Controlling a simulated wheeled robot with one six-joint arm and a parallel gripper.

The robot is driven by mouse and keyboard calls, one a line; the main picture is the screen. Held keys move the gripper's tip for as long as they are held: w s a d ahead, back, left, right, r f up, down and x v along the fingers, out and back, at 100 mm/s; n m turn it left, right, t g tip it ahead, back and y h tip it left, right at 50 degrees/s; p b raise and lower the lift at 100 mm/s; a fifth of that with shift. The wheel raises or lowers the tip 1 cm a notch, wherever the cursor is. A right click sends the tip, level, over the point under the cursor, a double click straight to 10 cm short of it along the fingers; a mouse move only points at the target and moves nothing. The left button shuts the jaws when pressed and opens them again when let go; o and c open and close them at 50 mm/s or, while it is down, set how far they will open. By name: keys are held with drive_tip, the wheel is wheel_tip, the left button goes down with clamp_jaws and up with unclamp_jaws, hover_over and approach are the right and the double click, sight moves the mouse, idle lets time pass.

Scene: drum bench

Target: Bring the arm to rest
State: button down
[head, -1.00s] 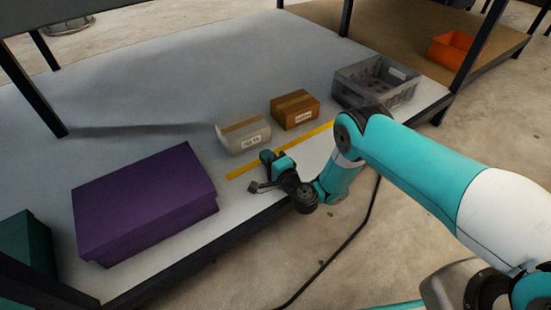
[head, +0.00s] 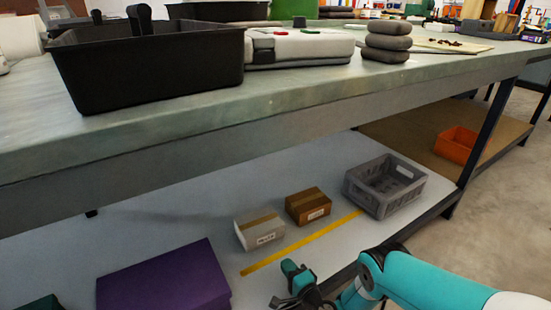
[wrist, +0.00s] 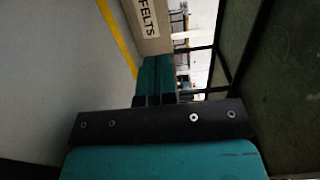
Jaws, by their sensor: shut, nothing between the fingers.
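My gripper (head: 290,268) shows at the bottom of the head view, near the front edge of the lower shelf (head: 190,228). It is apart from the boxes and to the right of the near end of a yellow strip (head: 300,243). In the wrist view its teal fingers (wrist: 155,72) are together, with nothing between them. My teal and white arm (head: 435,285) reaches in from the lower right, its lower part cut off by the frame.
The lower shelf holds a purple box (head: 165,282), a pale box (head: 260,231), a brown box (head: 308,206) and a grey crate (head: 362,190). The bench top's edge (head: 200,165) overhangs them. A black tray (head: 150,65) stands on top. Open floor (head: 505,215) lies right.

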drive_tip(key=w+a+r+n+g+y, duration=0.1)
drive_tip(key=w+r+n+g, duration=0.1)
drive_tip(key=w+r+n, duration=0.3)
drive_tip(key=w+a+r+n+g+y, duration=0.1)
drive_tip(key=w+r+n+g, duration=0.15)
drive_tip(key=r, duration=0.55)
wheel_tip(320, 180, up, 9)
drive_tip(key=d+n+g+h, duration=0.1)
drive_tip(key=d+n+g, duration=0.2)
drive_tip(key=n, duration=0.1)
drive_tip(key=s+d+r+g+h, duration=0.3)
drive_tip(key=s+d+r+h, duration=0.2)
drive_tip(key=s+d+r, duration=0.5)
drive_tip(key=s+d+r+g+h, duration=0.2)
drive_tip(key=s+d+r+h, duration=0.3)
drive_tip(key=s+d, duration=0.9)
drive_tip(key=s+a+r+n+g+y, duration=0.2)
drive_tip(key=s+a+r+n, duration=0.25)
drive_tip(key=s+a, duration=0.3)
drive_tip(key=s+a+r+n+g+y, duration=0.1)
drive_tip(key=s+a+r+n+y, duration=0.15)
drive_tip(key=s+a+r, duration=0.45)
wheel_tip(320, 180, up, 36)
drive_tip(key=w+p, duration=0.1)
drive_tip(key=p, duration=3.7)
drive_tip(key=shift+w+a+f+p, duration=0.2)
drive_tip(key=shift+w+a+p, duration=0.05)
drive_tip(key=shift+a+p, duration=0.1)
